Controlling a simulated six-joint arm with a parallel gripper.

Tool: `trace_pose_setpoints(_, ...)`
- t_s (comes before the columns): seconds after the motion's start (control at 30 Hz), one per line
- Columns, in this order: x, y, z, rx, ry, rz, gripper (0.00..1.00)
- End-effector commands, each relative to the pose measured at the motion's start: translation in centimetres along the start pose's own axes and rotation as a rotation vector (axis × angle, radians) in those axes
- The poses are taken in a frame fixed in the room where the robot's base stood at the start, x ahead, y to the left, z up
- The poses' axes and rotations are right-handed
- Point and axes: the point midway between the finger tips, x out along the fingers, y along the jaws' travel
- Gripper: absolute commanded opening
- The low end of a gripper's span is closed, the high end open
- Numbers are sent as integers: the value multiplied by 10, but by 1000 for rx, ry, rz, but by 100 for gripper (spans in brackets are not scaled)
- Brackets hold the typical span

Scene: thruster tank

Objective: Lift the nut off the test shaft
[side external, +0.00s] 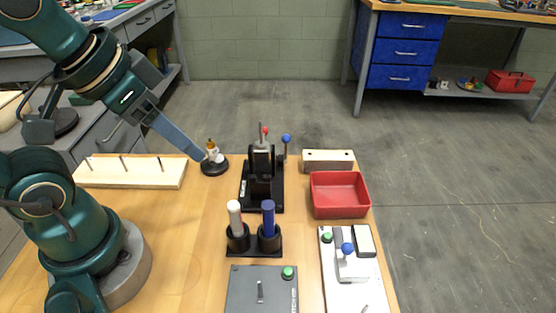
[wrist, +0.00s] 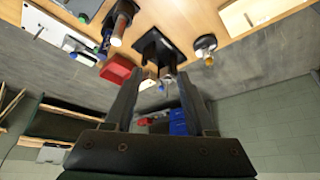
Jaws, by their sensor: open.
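A round black base (side external: 214,168) stands at the back edge of the wooden table, with a short upright shaft carrying small white and brass-coloured parts (side external: 212,154). I take this for the test shaft; the nut is too small to tell apart clearly. In the wrist view the same stand (wrist: 205,42) is at the upper right, beyond my right finger. My gripper (side external: 203,157) slants down from the left, its tips overlapping the stand's left side in the side view. In the wrist view my gripper (wrist: 160,76) is open with nothing between the fingers.
A black press-like fixture (side external: 262,180) stands right of the shaft, a red bin (side external: 339,194) further right. A pale board with pegs (side external: 130,172) is on the left. A black holder (side external: 254,244) with white and blue handles and a grey panel (side external: 261,297) are nearer the front.

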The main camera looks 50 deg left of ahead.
Motion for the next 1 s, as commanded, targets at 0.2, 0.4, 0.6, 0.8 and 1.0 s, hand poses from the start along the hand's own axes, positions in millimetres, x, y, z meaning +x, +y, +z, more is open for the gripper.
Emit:
trace_pose_setpoints(0.2, 6, -22, -41, -32, -107, -33, 56)
trace_pose_setpoints(0.4, 34, -56, -69, -101, -240, -55, 56)
trace_pose_setpoints(0.6, 72, -96, -78, -192, -371, -59, 56)
trace_pose_setpoints(0.8, 102, -120, -69, -269, -458, -54, 56)
trace_pose_setpoints(1.0, 116, -126, -56, -297, -493, -49, 56)
